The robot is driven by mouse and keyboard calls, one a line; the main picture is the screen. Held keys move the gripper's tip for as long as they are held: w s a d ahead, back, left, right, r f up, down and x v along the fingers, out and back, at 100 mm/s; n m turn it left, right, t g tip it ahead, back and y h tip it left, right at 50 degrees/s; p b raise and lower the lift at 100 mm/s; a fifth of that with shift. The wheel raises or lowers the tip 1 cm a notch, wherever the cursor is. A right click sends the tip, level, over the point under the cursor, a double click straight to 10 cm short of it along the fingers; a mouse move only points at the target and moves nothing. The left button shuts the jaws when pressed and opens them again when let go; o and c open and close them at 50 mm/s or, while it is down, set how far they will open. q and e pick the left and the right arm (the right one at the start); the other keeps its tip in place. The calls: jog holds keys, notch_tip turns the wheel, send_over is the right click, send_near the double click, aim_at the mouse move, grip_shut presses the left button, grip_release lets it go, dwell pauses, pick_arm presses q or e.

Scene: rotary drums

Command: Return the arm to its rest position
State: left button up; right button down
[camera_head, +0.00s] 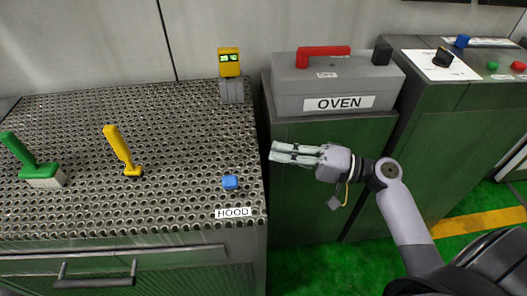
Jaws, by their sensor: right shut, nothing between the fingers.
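My right gripper (283,152) is shut and empty. Its arm comes in from the lower right, and the fingers point left. It shows in front of the cabinet below the oven box (335,88), close to the right edge of the perforated hood table (180,205). My left gripper is not in view.
On the hood table are a green brush (30,163), a yellow-handled tool (118,148), a small blue block (230,182) and a yellow-and-grey device (230,75). A control panel with a black knob (443,57) stands right. Green floor (390,272) lies below.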

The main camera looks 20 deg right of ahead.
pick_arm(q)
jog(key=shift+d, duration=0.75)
